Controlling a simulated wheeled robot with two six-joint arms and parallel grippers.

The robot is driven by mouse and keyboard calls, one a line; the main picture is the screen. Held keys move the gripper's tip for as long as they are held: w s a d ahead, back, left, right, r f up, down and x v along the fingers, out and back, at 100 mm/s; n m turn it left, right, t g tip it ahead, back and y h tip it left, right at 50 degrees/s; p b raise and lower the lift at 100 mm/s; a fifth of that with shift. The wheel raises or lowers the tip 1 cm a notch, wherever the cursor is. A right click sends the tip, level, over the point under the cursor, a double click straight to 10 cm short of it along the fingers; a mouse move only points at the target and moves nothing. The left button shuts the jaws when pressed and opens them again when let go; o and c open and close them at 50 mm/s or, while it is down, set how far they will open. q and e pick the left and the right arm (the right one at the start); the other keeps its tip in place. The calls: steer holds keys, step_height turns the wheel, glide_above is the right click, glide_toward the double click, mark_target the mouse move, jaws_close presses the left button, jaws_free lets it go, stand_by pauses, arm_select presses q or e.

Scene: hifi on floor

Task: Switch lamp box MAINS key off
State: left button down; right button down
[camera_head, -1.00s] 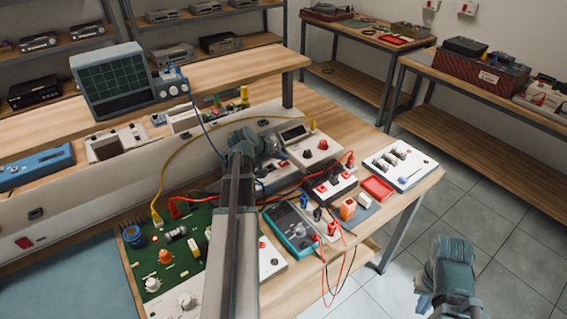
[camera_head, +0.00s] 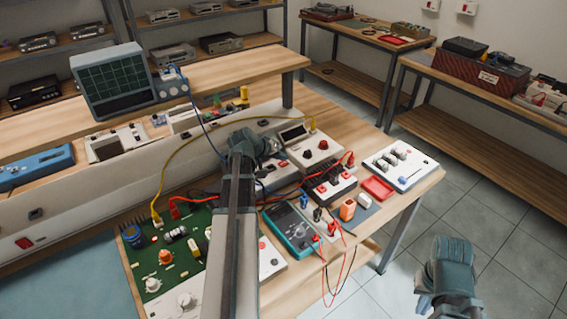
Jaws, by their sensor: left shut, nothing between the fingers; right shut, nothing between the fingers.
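My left gripper (camera_head: 268,143) is shut and empty, seen from behind above the back of the bench. It is just left of a white unit (camera_head: 318,158) with a display and red and dark knobs. Its fingertips are small and partly hidden, so I cannot tell whether they touch anything. A white box (camera_head: 422,172) with a row of rounded parts, perhaps the lamp box, is at the bench's right end. A dark-and-white box (camera_head: 330,189) with red keys stands left of it. No MAINS label is readable. My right gripper (camera_head: 428,300) is shut and empty over the floor.
A teal multimeter (camera_head: 291,229), a red tray (camera_head: 377,188) and an orange block (camera_head: 347,209) lie near the bench front. Red, black and yellow leads cross the bench. A green circuit board (camera_head: 195,262) is at left. The tiled floor at right is clear.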

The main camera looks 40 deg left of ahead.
mark_target(282, 165)
stand_by(0.4)
arm_select(q)
steer(key=shift+f+b, duration=0.45)
steer(key=shift+b, duration=0.05)
steer(key=shift+r, duration=0.1)
steer(key=shift+r+p, duration=0.4)
steer(key=shift+p, duration=0.1)
steer(key=shift+r, duration=0.1)
step_height(282, 165, up, 6)
steer(key=p, duration=0.6)
